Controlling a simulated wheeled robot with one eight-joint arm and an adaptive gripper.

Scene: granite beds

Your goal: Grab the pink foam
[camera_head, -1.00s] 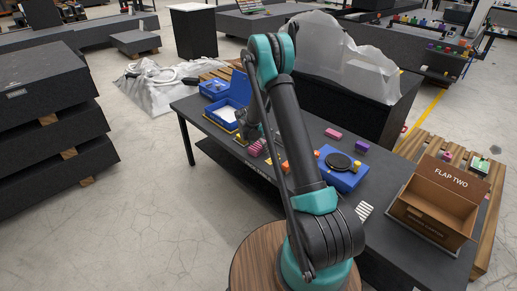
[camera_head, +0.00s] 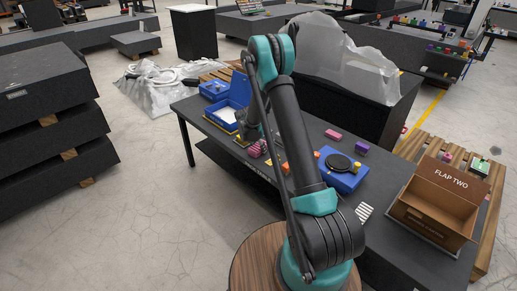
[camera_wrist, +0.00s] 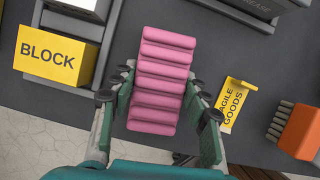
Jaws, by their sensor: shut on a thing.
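The pink foam (camera_wrist: 162,82) is a ribbed pink block, seen between the two fingers of my gripper (camera_wrist: 163,79) in the wrist view. My gripper is shut on it, with one finger on each long side. In the head view the foam (camera_head: 257,148) shows small beside my gripper at the table's front part, partly hidden by my arm. I cannot tell whether it is clear of the table.
A yellow BLOCK box (camera_wrist: 50,54) lies left of the foam, and a yellow goods label (camera_wrist: 234,104) and an orange brush (camera_wrist: 300,132) lie right. The dark table (camera_head: 213,131) also holds a blue box (camera_head: 343,180), another pink block (camera_head: 333,134) and an open FLAP TWO carton (camera_head: 437,205).

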